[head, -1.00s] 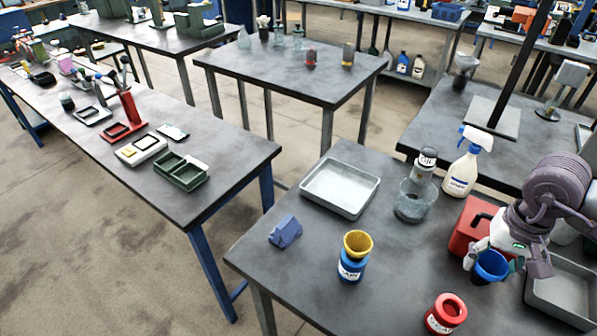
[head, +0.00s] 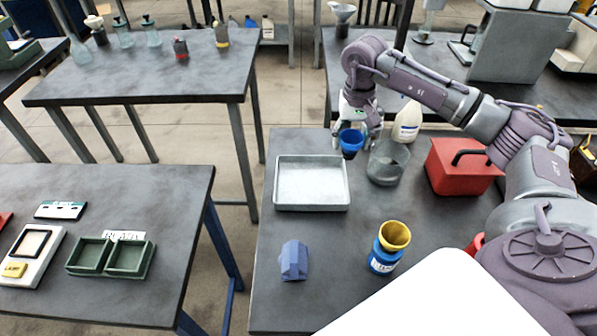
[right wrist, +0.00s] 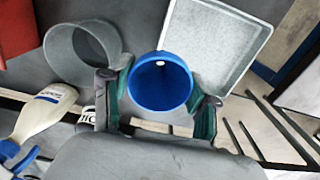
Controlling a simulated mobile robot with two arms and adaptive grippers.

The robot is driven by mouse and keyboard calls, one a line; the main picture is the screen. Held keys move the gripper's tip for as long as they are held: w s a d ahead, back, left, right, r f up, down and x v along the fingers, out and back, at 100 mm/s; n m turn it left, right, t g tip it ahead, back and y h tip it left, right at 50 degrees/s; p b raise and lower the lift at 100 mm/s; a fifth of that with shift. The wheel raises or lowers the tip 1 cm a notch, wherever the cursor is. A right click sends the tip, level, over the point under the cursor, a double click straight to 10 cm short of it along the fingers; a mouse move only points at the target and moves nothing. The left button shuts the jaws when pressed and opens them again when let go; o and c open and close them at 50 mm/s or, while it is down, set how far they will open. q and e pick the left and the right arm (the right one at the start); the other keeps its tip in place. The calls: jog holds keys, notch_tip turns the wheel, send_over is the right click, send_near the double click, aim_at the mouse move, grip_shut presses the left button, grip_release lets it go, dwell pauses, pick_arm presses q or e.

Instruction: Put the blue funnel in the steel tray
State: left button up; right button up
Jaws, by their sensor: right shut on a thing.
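The blue funnel (head: 351,139) is held in my right gripper (head: 357,128), above the far side of the table, just beyond the right end of the steel tray. In the right wrist view the funnel (right wrist: 160,82) sits between the two green-padded fingers, its wide mouth facing the camera. The steel tray (head: 312,205) is empty and lies flat on the table; it also shows in the right wrist view (right wrist: 215,45), beside the funnel. My left gripper is not in view.
A clear glass beaker (head: 388,165) stands close to the gripper, right of the tray. A spray bottle (head: 407,122) and a red case (head: 462,168) are farther right.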

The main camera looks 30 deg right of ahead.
jog(key=w+a+f+p, duration=0.1)
jog(key=a+f, duration=0.1)
jog(key=w+a+f+p, duration=0.1)
jog(key=a+f, duration=0.1)
jog(key=a, duration=0.1)
jog(key=w+a+f+p, duration=0.1)
jog(key=w+a+f, duration=0.1)
jog(key=a, duration=0.1)
jog(key=shift+a, duration=0.15)
notch_tip(320, 180, down, 3)
jog(key=shift+f+p, duration=0.15)
jog(key=shift+p, duration=0.6)
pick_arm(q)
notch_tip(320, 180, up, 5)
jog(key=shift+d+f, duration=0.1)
pick_arm(e)
jog(key=shift+f, duration=0.1)
jog(key=shift+f, duration=0.1)
jog(key=shift+f+b, duration=0.15)
jog(key=shift+b, duration=0.2)
jog(key=o, duration=1)
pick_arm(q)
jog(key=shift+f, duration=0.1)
